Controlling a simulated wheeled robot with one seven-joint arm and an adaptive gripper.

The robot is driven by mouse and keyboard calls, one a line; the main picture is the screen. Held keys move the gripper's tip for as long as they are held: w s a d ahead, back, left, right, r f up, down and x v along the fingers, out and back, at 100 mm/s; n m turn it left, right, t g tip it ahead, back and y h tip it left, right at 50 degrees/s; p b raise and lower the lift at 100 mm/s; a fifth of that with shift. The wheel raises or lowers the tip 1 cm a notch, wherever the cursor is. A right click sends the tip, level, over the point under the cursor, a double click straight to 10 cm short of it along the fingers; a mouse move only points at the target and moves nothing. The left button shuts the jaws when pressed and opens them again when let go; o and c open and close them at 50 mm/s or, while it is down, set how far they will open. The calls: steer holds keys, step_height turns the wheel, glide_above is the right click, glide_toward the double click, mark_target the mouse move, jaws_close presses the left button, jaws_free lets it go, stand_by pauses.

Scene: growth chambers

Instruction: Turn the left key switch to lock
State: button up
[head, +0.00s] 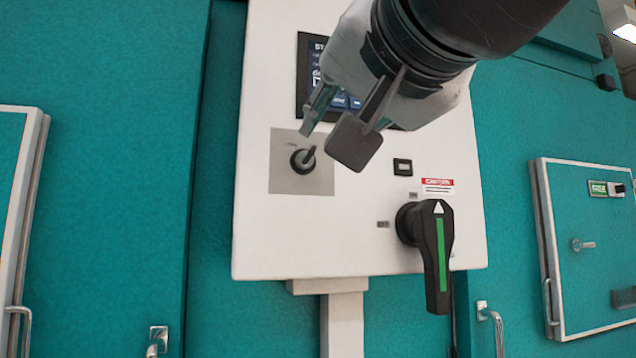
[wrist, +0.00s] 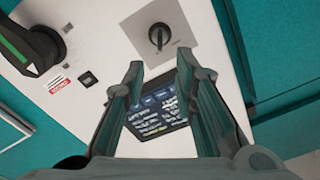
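The left key switch (head: 303,159) is a small black knob on a square grey plate (head: 286,181), at the lower left of a white control panel (head: 262,232). Its pointer tilts up and to the right in the head view; the label by it is too small to read. In the wrist view the key switch (wrist: 158,36) lies beyond the fingertips. My gripper (head: 333,125) is open and empty, in front of the panel, up and to the right of the switch. In the wrist view the gap between its fingertips (wrist: 167,78) shows only panel and screen. It appears apart from the switch.
A large black rotary handle with a green stripe (head: 438,250) sticks out at the panel's lower right. A caution label (head: 437,186) and a small black rocker (head: 402,167) sit above it. A dark screen (head: 308,72) is partly hidden behind my gripper. Teal chamber doors (head: 100,180) flank the panel.

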mark_target(315, 148)
steer(key=x, duration=1)
steer(key=shift+w+f, duration=0.1)
steer(key=shift+w, duration=0.05)
jaws_close()
